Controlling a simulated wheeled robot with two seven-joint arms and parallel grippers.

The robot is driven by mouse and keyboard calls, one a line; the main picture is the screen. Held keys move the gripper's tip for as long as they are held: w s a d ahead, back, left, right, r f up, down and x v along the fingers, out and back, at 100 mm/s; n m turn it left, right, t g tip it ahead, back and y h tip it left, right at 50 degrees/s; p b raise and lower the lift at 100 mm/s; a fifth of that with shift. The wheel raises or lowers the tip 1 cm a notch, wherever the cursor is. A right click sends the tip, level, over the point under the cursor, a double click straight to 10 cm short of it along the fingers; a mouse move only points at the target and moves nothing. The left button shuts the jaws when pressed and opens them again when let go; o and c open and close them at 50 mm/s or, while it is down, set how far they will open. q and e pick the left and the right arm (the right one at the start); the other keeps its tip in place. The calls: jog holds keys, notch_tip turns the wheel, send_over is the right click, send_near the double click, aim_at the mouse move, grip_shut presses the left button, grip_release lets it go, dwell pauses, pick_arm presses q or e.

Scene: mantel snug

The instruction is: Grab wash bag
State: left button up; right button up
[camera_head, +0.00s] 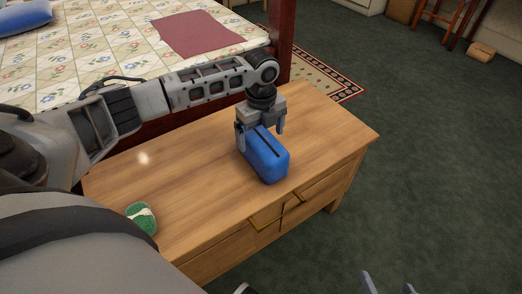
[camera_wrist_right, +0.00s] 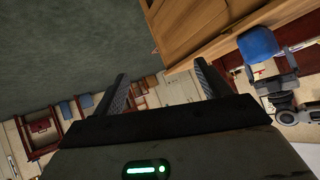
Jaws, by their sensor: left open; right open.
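The blue wash bag (camera_head: 266,160) lies on the wooden chest top, with a dark zip line along its top. It also shows in the right wrist view (camera_wrist_right: 258,43) at the upper right. My left gripper (camera_head: 260,131) is open, pointing down over the bag's far end, with one finger on each side of it. Whether the fingers touch the bag I cannot tell. My right gripper (camera_head: 389,285) is at the bottom edge, low and apart from the bag; in its wrist view (camera_wrist_right: 160,85) its fingers are spread and empty.
A green and white item (camera_head: 141,217) lies on the left of the wooden chest (camera_head: 200,190). A bed with a floral cover (camera_head: 110,50) stands behind it, a red cloth (camera_head: 197,33) on top. Green carpet (camera_head: 430,150) is clear to the right.

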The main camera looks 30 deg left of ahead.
pick_arm(q)
notch_tip(320, 180, down, 4)
jog(key=shift+s+b, duration=0.1)
jog(key=shift+b, duration=0.5)
jog(key=shift+c, duration=0.9)
jog(key=c, duration=1)
jog(key=shift+r, duration=0.1)
jog(key=shift+c, duration=0.4)
pick_arm(e)
jog(key=shift+a+r+t, duration=0.25)
jog(key=shift+r+t, duration=0.05)
jog(key=shift+r, duration=0.3)
pick_arm(q)
jog(key=shift+r, duration=0.1)
